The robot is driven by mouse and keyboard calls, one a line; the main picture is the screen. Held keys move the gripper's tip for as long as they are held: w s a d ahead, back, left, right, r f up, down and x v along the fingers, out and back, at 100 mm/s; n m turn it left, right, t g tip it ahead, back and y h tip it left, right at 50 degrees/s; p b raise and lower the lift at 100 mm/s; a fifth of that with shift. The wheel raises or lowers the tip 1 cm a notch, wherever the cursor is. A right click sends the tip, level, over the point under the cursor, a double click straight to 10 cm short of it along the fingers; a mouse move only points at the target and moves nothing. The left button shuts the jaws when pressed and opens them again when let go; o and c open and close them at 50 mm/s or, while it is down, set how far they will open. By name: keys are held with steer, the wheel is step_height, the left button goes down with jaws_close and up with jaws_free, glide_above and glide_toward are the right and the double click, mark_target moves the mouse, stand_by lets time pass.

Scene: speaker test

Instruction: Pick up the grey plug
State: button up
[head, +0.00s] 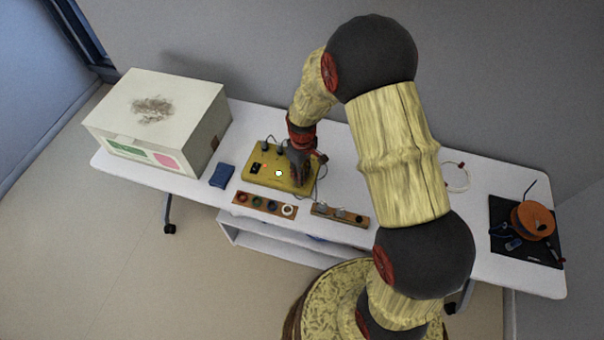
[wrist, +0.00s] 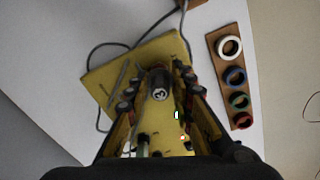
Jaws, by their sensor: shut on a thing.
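The grey plug (wrist: 160,82) shows in the wrist view as a dark grey round body with a pale mark on its end. It sits between the two fingers of my gripper (wrist: 159,92), which is shut on it. Beneath it is the yellow panel box (head: 250,183), which also shows in the wrist view (wrist: 100,78). In the head view my gripper (head: 300,168) is low over the right part of this box and hides the plug. I cannot tell whether the plug is still seated in the box.
Other dark plugs (head: 265,147) with cables stand at the box's back edge. A strip with coloured rings (head: 265,206) and a second strip (head: 340,215) lie in front. A blue box (head: 222,175) and large white box (head: 155,115) are left. A black mat (head: 510,245) lies far right.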

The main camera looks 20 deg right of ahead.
steer(key=shift+c, duration=1.1)
steer(key=shift+r, duration=0.15)
steer(key=shift+r, duration=0.3)
step_height(320, 180, up, 2)
steer(key=shift+w+r+p, duration=0.1)
steer(key=shift+p, duration=0.3)
steer(key=s+d+r+p, duration=0.2)
steer(key=s+r+p, duration=0.1)
steer(key=s+r, duration=0.7)
steer(key=s, duration=0.4)
steer(key=shift+d, duration=0.4)
step_height(320, 180, up, 4)
steer(key=p, duration=0.3)
steer(key=shift+f+p, duration=0.1)
steer(key=shift+p, duration=0.2)
